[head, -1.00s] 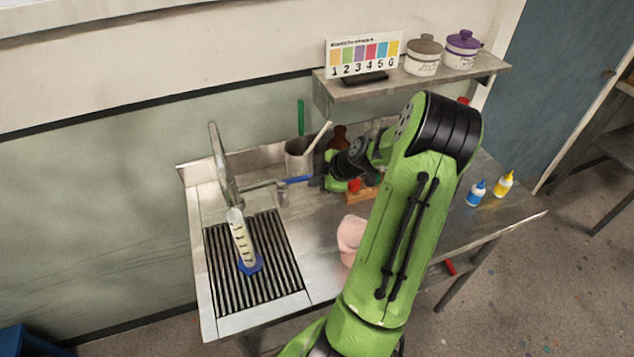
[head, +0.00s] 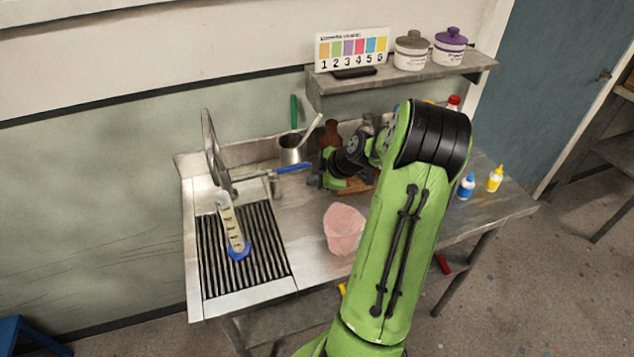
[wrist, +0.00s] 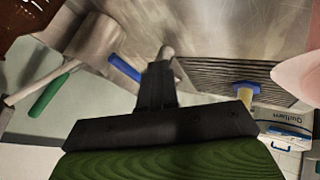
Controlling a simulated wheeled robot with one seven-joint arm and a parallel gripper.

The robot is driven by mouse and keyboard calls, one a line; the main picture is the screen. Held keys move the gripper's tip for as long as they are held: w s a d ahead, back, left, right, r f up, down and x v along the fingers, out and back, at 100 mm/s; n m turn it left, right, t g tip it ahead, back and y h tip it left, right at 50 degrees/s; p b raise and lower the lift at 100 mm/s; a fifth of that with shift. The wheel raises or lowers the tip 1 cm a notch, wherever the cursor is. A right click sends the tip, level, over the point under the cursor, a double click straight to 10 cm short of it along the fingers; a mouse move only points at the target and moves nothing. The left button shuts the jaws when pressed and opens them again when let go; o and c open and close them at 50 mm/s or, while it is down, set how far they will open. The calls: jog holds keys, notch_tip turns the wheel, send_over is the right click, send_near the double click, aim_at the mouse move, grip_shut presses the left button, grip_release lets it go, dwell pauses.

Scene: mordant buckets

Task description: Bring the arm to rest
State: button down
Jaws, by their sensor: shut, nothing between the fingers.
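My gripper (head: 317,174) is at the end of my green and black arm, low over the steel counter (head: 300,215), near the blue bar (head: 292,168) by the tap. In the wrist view my gripper's dark fingers (wrist: 157,82) are together with nothing between them. The blue bar (wrist: 124,68) shows just left of the fingers there; whether they touch cannot be told. In the head view, my arm's upper links hide part of the counter's right side.
A steel pot (head: 293,150) and a brown bottle (head: 330,134) stand behind my gripper. A graduated cylinder (head: 232,228) stands on the drain grate (head: 268,262). A shelf (head: 400,80) overhangs the back right; blue (head: 466,187) and yellow (head: 494,179) bottles stand right.

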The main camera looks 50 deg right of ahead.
jog(key=d+v, duration=0.1)
jog(key=v, duration=0.7)
jog(key=shift+w+r+p, duration=0.2)
jog(key=shift+r+p, duration=0.05)
jog(key=shift+p, duration=0.05)
jog(key=w+a+r+m+g, duration=0.1)
jog(key=a+r+m+g, duration=0.15)
jog(key=a, duration=0.75)
jog(key=a+r+m+g, duration=0.1)
jog(key=a+r, duration=0.3)
jog(key=a, duration=0.7)
jog(key=s+a+r+m+t, duration=0.1)
jog(key=s+a+r+m, duration=0.1)
jog(key=s+a+m, duration=0.4)
jog(key=s+a, duration=0.5)
jog(key=s, duration=0.3)
jog(key=shift+a+h, duration=0.3)
jog(key=shift+a, duration=0.1)
